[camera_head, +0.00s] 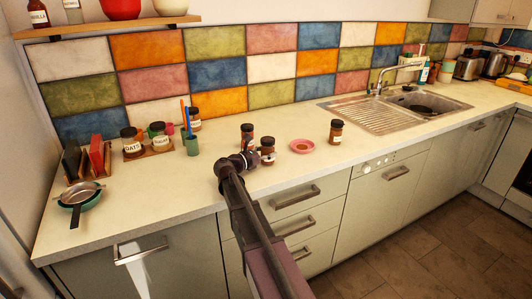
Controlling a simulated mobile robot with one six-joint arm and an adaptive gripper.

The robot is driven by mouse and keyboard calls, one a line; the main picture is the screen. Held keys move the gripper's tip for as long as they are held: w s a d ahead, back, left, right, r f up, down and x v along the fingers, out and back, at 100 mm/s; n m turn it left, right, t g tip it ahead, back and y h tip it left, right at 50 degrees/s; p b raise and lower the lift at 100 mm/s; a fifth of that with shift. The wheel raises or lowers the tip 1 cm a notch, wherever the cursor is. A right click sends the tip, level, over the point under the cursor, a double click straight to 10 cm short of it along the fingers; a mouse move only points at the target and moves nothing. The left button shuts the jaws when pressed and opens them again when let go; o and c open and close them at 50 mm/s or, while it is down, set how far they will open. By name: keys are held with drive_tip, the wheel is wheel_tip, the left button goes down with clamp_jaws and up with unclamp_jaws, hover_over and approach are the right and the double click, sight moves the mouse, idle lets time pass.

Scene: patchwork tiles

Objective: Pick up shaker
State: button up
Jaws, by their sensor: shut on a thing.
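A small brown shaker (267,144) with a dark lid and a pale label is at the end of my arm, over the counter. My gripper (257,157) is shut on this shaker from its left side. I cannot tell whether the shaker's base touches the counter. A similar shaker (247,130) stands upright just behind my gripper, partly hidden by it. Another similar one (336,131) stands alone to the right, near the sink.
A pink saucer (312,146) lies just right of my gripper. Labelled jars (132,148) on a wooden board and a green cup (192,147) with utensils stand to the left. A strainer over a bowl (75,203) is at far left. The sink (440,103) is at right.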

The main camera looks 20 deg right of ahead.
sight(262, 145)
drive_tip(key=shift+r+p, duration=1.6)
drive_tip(key=shift+r, duration=0.15)
drive_tip(key=s+a, duration=0.2)
drive_tip(key=s, duration=0.5)
drive_tip(key=s+a+r+p, duration=0.1)
drive_tip(key=s+a, duration=0.1)
drive_tip(key=s, duration=0.6)
drive_tip(key=shift+s+a, duration=0.2)
drive_tip(key=shift+a, duration=0.05)
drive_tip(key=shift+s, duration=0.1)
